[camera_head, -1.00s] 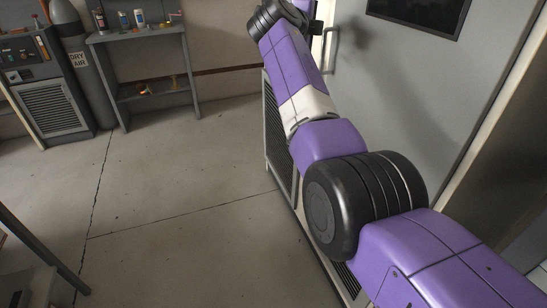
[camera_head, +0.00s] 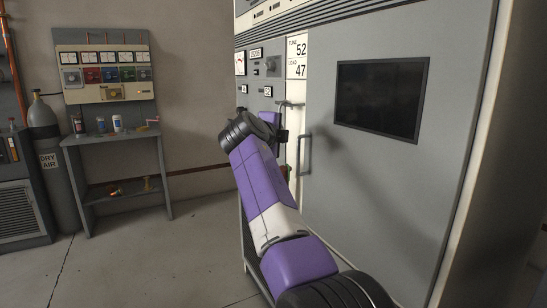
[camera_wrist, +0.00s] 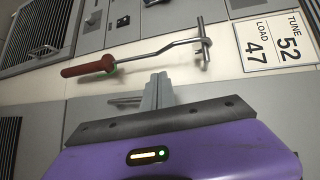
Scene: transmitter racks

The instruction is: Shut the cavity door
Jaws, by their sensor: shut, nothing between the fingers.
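The grey door (camera_head: 400,180) with a dark window (camera_head: 380,98) fills the right of the head view. Its upright bar handle (camera_head: 304,155) is near its left edge. I cannot tell how far the door stands from its frame. My gripper is mostly hidden behind my purple arm in the head view, near the handle and the meter panel. In the wrist view my gripper (camera_wrist: 159,88) is shut and empty, in front of the cabinet face. A bent metal crank with a red grip (camera_wrist: 88,66) lies just beyond the fingertips; contact is unclear.
A label with "TUNE 52, LOAD 47" (camera_head: 297,58) is beside the door and shows in the wrist view (camera_wrist: 277,40). A meter panel (camera_head: 262,68) is left of it. A bench (camera_head: 115,140) and gas cylinder (camera_head: 43,125) stand farther left. Floor between is clear.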

